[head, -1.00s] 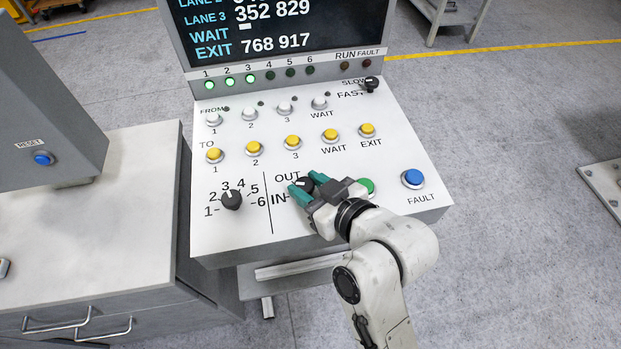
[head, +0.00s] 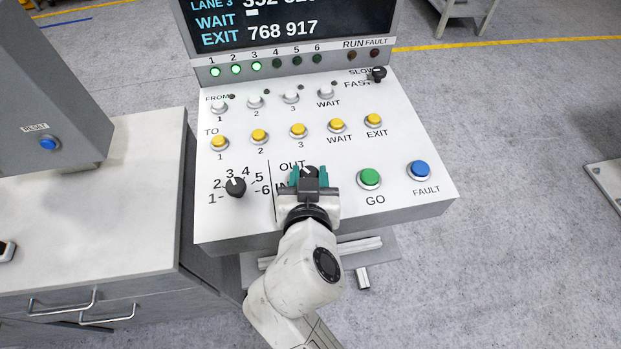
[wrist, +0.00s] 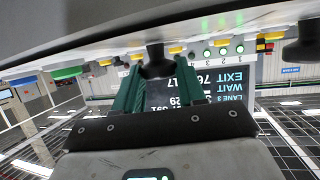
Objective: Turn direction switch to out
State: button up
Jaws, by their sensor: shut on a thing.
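The direction switch (head: 310,171) is a small black knob on the white sloping panel, beside the printed labels OUT and IN. A light mark shows toward its upper left, on the OUT side, but the fingers and gripper body partly hide the knob and the IN label. My gripper (head: 309,177) has its teal fingers on either side of the knob, shut on it. The wrist view also shows the dark knob (wrist: 156,60) between the teal fingers (wrist: 157,84).
The green GO button (head: 369,178) is close to the right of my gripper, with the blue FAULT button (head: 419,170) beyond. A numbered black selector (head: 235,186) is to the left. Yellow buttons (head: 298,130) line the panel above.

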jog(key=shift+a+f+m+h, duration=0.1)
jog(key=shift+m+h, duration=0.4)
jog(key=shift+h, duration=0.1)
jog(key=o, duration=1)
jog(key=b+v, duration=0.2)
jog(key=v, duration=0.9)
